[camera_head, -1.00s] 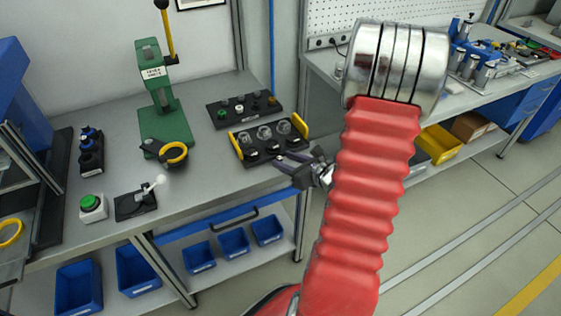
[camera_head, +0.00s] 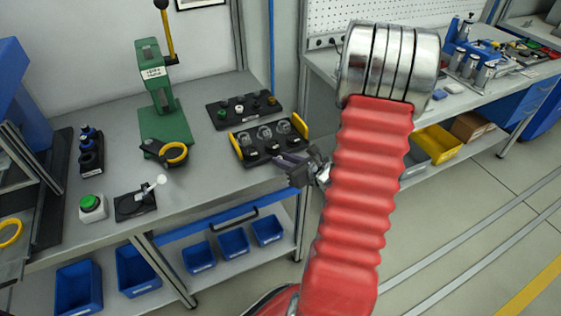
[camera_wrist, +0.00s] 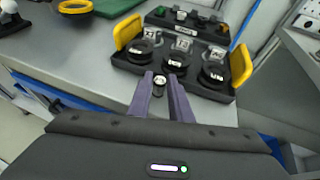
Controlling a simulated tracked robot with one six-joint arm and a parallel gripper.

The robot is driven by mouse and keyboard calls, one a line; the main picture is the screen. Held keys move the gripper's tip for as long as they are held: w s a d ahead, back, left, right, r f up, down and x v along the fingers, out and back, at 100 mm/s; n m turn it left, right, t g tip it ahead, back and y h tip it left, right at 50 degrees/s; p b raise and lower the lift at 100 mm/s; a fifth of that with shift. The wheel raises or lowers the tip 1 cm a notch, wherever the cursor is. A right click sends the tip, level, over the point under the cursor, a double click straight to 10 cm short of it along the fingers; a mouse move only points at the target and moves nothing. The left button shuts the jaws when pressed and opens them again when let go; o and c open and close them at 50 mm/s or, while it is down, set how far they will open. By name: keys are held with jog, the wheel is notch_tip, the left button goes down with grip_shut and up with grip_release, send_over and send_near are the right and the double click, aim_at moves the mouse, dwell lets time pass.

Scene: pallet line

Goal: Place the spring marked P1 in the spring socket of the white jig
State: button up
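My gripper (camera_head: 283,161) is at the front right edge of a black tray (camera_head: 240,149) with yellow handles. In the wrist view its two purple fingers (camera_wrist: 162,76) stand apart, pointing at the tray's front edge (camera_wrist: 130,68). A small pale round thing (camera_wrist: 159,80) shows between the fingertips; I cannot tell whether it is on the tray, and no grip on it is visible. The tray bears black rings (camera_wrist: 212,74) with white labels in front and clear pieces (camera_wrist: 216,54) behind. The labels are too small to read surely. I cannot make out the P1 spring or a white jig.
Behind the tray is a black rack (camera_head: 226,117) with small coloured parts. A green lever press (camera_head: 163,122) stands to the left. A green button box (camera_head: 92,207) and a black fixture with a white lever (camera_head: 135,203) are near the front edge. Bench between is clear.

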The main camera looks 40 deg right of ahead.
grip_shut()
notch_tip(320, 180, up, 10)
dwell(1.0)
dwell(0.8)
